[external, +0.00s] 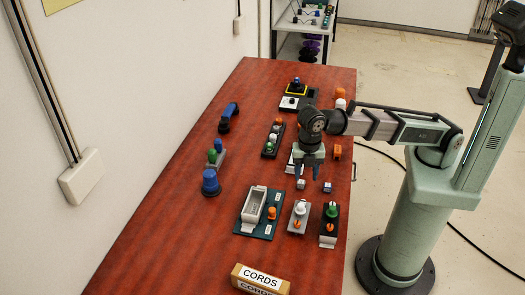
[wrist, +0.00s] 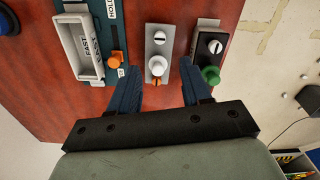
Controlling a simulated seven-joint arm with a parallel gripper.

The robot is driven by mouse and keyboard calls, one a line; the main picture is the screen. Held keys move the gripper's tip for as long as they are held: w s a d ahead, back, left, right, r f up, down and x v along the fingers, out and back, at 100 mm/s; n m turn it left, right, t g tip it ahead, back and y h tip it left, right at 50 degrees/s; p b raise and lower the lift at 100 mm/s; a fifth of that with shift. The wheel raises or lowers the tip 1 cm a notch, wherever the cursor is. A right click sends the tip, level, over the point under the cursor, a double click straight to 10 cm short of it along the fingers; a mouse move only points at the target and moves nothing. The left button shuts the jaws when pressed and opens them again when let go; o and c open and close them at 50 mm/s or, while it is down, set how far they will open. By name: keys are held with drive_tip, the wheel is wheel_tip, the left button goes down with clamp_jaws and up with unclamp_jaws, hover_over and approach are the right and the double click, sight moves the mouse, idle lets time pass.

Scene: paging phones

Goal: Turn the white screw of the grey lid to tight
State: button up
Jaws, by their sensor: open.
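The grey lid (wrist: 150,52) lies below the space between my fingers in the wrist view. Its white screw (wrist: 160,38) is a round head with a dark, roughly crosswise slot, near the lid's upper end. A white knob (wrist: 157,66) and a small orange part (wrist: 156,83) stand lower on the same plate. The grey unit also shows in the external view (external: 292,224), where the screw's slot is too small to read. My gripper (wrist: 158,68) is open and empty, its fingers on either side of the lid. In the external view my gripper (external: 313,186) hangs above the table, apart from the lid.
A black unit (wrist: 200,62) with a green knob (wrist: 210,75) and its own white screw stands close on the right. A pale tray (wrist: 78,45) and orange knob (wrist: 115,58) are on the left. A CORDS block (external: 260,279) lies at the front.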

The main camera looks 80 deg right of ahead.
sight(303, 201)
wheel_tip(303, 201, down, 12)
drive_tip(key=shift+r, duration=0.1)
idle(0.5)
drive_tip(key=shift+c, duration=0.4)
clamp_jaws()
